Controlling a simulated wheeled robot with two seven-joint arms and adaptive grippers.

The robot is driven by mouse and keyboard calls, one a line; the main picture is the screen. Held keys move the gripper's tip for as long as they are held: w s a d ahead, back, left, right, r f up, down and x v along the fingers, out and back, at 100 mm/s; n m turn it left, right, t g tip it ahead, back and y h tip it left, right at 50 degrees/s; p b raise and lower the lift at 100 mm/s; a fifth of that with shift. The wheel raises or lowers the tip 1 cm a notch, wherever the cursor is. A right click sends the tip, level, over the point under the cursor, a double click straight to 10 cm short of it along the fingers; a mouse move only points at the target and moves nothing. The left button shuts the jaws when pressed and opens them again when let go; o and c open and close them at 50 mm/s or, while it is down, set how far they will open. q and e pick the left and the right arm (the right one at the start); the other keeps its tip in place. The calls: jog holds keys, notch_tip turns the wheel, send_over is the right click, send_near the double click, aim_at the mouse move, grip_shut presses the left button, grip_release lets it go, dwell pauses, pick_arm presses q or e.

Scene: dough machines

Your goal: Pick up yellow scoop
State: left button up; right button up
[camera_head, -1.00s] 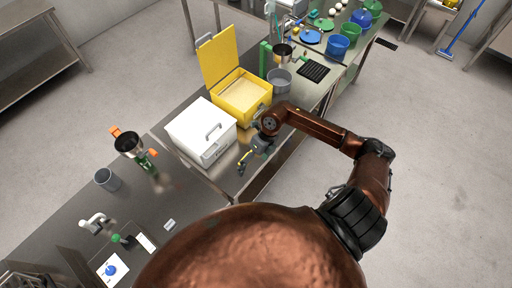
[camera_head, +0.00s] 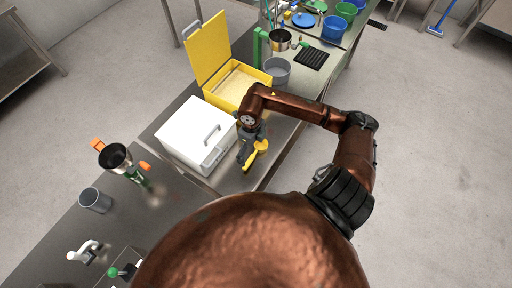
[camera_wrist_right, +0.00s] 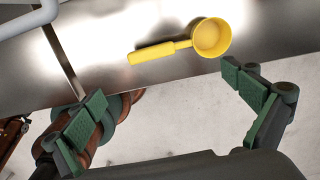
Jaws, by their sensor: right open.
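The yellow scoop (camera_head: 261,146) lies on the steel table near its front edge, beside the white box. In the right wrist view, the scoop (camera_wrist_right: 190,42) lies with its round bowl to the right and its handle to the left. My right gripper (camera_head: 247,152) is above the table by the scoop, partly overlapping it in the head view. In the wrist view, the fingers of my right gripper (camera_wrist_right: 166,88) are spread and empty, and the scoop shows beyond them, apart from both. My left gripper is not in view.
The white box (camera_head: 192,128) with a grey handle stands close to the gripper. Behind it is an open yellow bin (camera_head: 234,98). A grey container (camera_head: 278,72) stands further back. The floor (camera_head: 430,170) on the right is clear.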

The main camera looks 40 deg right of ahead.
aim_at(251, 159)
jog(key=shift+w+f+b, duration=0.2)
jog(key=shift+f+b, duration=0.1)
jog(key=shift+f, duration=0.45)
jog(key=f, duration=0.2)
jog(key=f+p, duration=0.1)
jog(key=f, duration=0.1)
jog(key=f+p, duration=0.1)
jog(key=f, duration=0.1)
jog(key=shift+w+f, duration=0.3)
jog(key=shift+f, duration=0.45)
jog(key=c, duration=1.1)
jog(key=shift+s+f, duration=0.1)
jog(key=shift+s, duration=0.1)
jog(key=c, duration=1.2)
